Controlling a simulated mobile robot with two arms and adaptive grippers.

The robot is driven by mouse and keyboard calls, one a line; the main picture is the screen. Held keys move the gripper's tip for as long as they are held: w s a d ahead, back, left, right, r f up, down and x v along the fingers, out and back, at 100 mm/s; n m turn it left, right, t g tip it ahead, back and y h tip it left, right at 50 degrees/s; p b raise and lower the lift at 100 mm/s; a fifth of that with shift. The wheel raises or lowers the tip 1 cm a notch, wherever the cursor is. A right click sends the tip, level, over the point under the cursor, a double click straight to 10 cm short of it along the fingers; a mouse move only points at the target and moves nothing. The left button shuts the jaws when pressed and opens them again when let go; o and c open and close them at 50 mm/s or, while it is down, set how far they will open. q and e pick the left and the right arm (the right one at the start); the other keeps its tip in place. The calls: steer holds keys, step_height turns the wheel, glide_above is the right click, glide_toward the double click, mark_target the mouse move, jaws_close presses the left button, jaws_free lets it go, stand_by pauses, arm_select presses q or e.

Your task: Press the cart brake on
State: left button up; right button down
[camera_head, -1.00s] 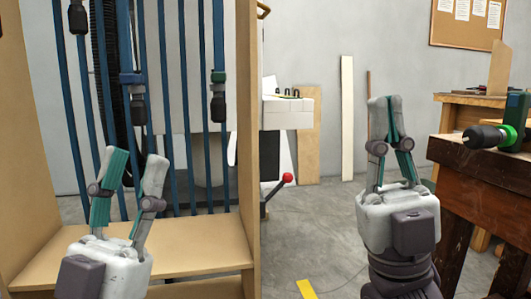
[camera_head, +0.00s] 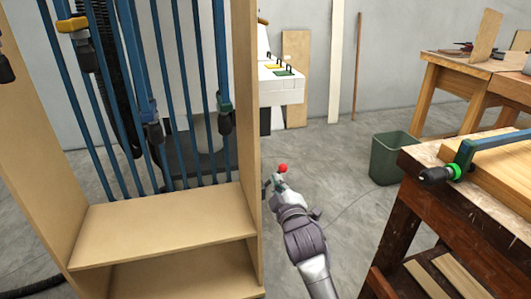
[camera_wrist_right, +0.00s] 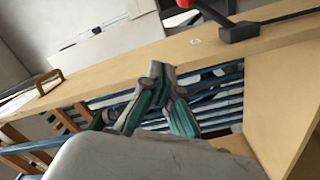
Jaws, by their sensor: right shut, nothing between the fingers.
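The cart is a tall wooden rack (camera_head: 250,130) holding several blue bar clamps, on the left of the head view. Its brake lever ends in a red ball knob (camera_head: 283,168) beside the rack's right side panel. In the right wrist view, the red knob (camera_wrist_right: 186,3) is cut by the top edge and the lever's black base (camera_wrist_right: 238,32) sits by the panel. My right gripper (camera_head: 275,182) is shut and empty, close to the knob; contact cannot be told. The fingertips (camera_wrist_right: 158,70) show together in the wrist view, below the knob in the picture. My left gripper is out of view.
A brown workbench (camera_head: 415,195) with a blue clamp (camera_head: 490,145) stands on the right. A green bin (camera_head: 390,158) stands on the floor behind it. The concrete floor (camera_head: 345,200) between rack and bench is mostly clear.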

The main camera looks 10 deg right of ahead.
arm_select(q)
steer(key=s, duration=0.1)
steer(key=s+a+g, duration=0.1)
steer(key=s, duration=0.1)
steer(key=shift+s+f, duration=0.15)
arm_select(e)
steer(key=shift+f+g, duration=0.4)
steer(key=shift+f, duration=0.45)
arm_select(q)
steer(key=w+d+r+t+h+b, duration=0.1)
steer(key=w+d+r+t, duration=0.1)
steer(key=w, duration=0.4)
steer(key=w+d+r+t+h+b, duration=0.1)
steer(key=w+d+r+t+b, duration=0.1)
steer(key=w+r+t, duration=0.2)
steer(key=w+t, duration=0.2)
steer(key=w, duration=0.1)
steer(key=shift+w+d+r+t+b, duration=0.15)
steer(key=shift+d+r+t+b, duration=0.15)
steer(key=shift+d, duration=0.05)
arm_select(e)
steer(key=w+d+f, duration=0.2)
steer(key=w+d, duration=0.1)
steer(key=w, duration=0.8)
steer(key=shift+d+f, duration=0.2)
steer(key=shift+f, duration=0.05)
